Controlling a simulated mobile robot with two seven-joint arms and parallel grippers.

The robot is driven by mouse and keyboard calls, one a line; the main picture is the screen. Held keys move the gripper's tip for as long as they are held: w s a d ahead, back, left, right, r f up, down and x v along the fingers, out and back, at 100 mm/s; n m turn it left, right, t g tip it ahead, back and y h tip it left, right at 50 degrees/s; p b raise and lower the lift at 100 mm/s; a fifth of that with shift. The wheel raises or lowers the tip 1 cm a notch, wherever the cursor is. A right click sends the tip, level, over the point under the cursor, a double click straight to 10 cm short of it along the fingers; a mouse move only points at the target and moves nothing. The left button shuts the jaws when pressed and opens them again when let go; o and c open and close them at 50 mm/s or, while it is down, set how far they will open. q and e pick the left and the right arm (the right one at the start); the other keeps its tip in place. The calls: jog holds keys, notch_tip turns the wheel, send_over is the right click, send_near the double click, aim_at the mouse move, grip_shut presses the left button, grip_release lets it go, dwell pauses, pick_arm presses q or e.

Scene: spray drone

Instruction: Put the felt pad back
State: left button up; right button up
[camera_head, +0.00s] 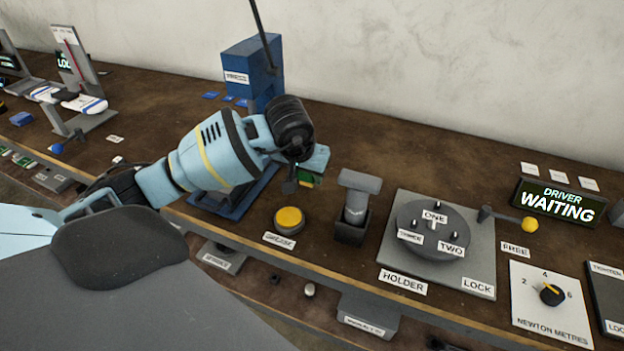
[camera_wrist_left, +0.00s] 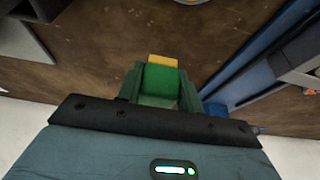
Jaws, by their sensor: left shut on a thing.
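My left gripper (camera_head: 306,171) reaches in from the left and hangs above the bench, just behind the yellow round piece. It is shut on a small green block with a yellow end, which I take to be the felt pad (camera_head: 305,182). In the left wrist view the felt pad (camera_wrist_left: 160,78) sits between the two green fingers of the gripper (camera_wrist_left: 159,88), its yellow end pointing away over brown bench. It looks clear of the bench, but the height is hard to judge. My right gripper is not in view.
A yellow disc on a dark base (camera_head: 289,220) and a grey T-shaped tool in a black stand (camera_head: 355,207) are close by. A blue box (camera_head: 252,68) stands behind. A grey plate with a round holder (camera_head: 466,277) and a "DRIVER WAITING" sign (camera_head: 558,203) are right.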

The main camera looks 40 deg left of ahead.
aim_at(313, 182)
pick_arm(q)
jog(key=shift+w, duration=0.5)
jog(key=shift+w+d, duration=0.1)
jog(key=shift+w, duration=0.1)
jog(key=shift+w+f, duration=0.2)
jog(key=shift+f, duration=1.6)
jog(key=shift+f, duration=0.2)
jog(key=o, duration=1)
jog(key=shift+c, duration=0.2)
jog(key=shift+r, duration=0.1)
